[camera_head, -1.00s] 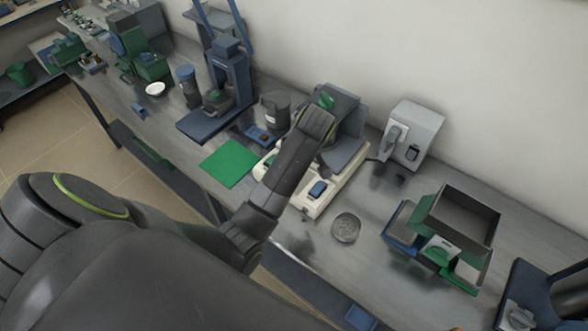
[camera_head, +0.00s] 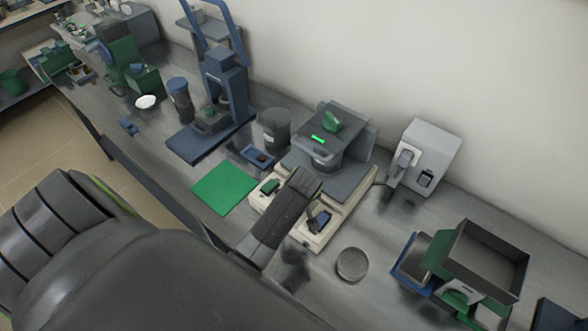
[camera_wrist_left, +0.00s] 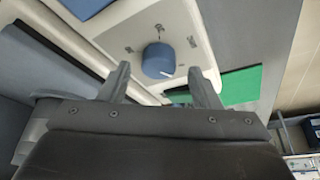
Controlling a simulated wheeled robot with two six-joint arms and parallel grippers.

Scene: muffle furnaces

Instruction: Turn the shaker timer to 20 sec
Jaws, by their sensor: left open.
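The shaker has a cream base (camera_head: 343,217) with a grey top plate, and stands on the bench in the middle of the head view. A blue dial (camera_head: 323,218) sits on its front face, partly behind my gripper. In the left wrist view the round blue dial (camera_wrist_left: 158,61) carries a white pointer line toward the lower right. Small marks around it are too blurred to read. My left gripper (camera_wrist_left: 160,88) is open, its two fingertips on either side of the dial and just short of it, apparently not touching. It also shows in the head view (camera_head: 315,212). My right gripper is not in view.
A green mat (camera_head: 225,188) lies to the left, a round dish (camera_head: 352,264) to the right. A grey box (camera_head: 428,155) stands behind right.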

